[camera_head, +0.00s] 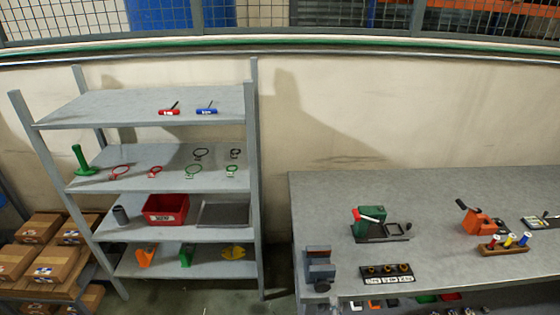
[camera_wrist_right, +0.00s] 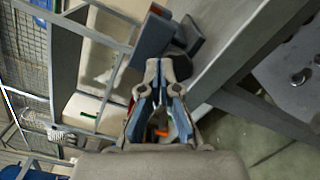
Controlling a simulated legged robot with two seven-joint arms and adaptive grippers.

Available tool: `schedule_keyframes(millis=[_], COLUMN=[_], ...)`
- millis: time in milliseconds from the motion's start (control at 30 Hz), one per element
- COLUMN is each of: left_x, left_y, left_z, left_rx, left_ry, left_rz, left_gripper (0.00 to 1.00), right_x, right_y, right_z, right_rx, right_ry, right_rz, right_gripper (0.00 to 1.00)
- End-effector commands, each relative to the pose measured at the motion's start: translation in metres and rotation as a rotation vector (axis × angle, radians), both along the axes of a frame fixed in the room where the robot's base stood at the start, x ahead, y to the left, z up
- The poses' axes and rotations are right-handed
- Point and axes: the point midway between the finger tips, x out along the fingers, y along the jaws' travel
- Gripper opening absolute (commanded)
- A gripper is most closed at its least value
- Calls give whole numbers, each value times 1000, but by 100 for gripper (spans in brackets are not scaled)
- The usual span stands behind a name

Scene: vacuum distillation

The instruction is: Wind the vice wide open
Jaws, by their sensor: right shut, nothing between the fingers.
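The vice (camera_head: 319,265) is a small blue-grey block with dark parts, at the front left corner of the grey workbench (camera_head: 440,185) in the head view. Its crank handle and the gap between its jaws are too small to make out. What looks like the same vice (camera_wrist_right: 152,38) shows at the top of the right wrist view, just beyond my fingertips. My right gripper (camera_wrist_right: 166,68) is shut and empty, pointing towards it; I see no contact. No gripper can be made out in the head view, and my left gripper is not in view.
A dark block with orange-topped holes (camera_head: 387,273) sits right of the vice. A green and red machine (camera_head: 371,222), an orange tool (camera_head: 482,222) and a spool rack (camera_head: 504,246) stand farther along. A grey shelf unit (camera_head: 253,130) stands left, across a floor gap.

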Motion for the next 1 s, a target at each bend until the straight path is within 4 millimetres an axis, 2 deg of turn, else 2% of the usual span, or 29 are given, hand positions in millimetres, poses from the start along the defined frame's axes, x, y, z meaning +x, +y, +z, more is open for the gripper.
schedule_keyframes(millis=[333,500,667,767,1000], left_x=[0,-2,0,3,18], left_y=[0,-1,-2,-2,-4], left_z=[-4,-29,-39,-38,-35], left_rx=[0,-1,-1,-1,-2], left_ry=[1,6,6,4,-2], left_rz=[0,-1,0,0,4], left_gripper=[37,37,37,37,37], right_x=[-2,-6,-9,-1,30], right_y=[-1,2,3,3,4], right_z=[-1,-9,-7,-4,-4], right_rx=[-32,-331,-517,-532,-528], right_ry=[-2,-9,-19,-21,-20], right_rz=[1,12,1,-1,-2], right_gripper=[0,0,0,0,0])
